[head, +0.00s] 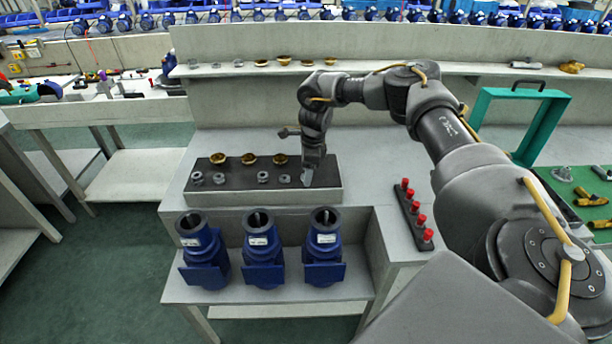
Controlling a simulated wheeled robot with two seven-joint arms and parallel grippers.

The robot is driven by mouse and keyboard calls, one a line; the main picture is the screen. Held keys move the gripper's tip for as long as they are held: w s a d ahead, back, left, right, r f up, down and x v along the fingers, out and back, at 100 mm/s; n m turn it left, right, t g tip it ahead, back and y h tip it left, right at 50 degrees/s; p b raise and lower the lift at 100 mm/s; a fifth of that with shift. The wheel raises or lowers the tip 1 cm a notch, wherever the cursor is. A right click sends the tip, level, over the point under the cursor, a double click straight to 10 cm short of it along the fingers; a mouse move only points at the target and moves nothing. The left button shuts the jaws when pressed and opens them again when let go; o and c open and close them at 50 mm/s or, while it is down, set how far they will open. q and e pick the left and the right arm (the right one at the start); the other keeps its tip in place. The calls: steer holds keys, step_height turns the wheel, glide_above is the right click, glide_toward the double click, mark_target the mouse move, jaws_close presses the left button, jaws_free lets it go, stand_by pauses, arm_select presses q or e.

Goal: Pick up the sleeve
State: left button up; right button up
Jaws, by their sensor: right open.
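My right arm reaches in from the right, and its gripper (307,178) points down at the right end of a dark mat (240,189) on a pale block. The jaws are open, close above or at the mat surface. Several small grey metal parts (262,177) stand in the mat's front row, to the left of the gripper. I cannot tell which grey part is the sleeve; it may be hidden behind the fingers. Three brass cups (249,159) stand in the row behind. My left gripper is not in view.
Three blue pump housings (262,248) stand on the lower shelf in front. A dark strip with several red knobs (413,209) lies to the right. A green frame (540,125) stands at the right. A raised shelf (350,66) with small parts runs behind.

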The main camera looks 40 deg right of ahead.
steer(key=shift+f, duration=0.2)
steer(key=c, duration=1.1)
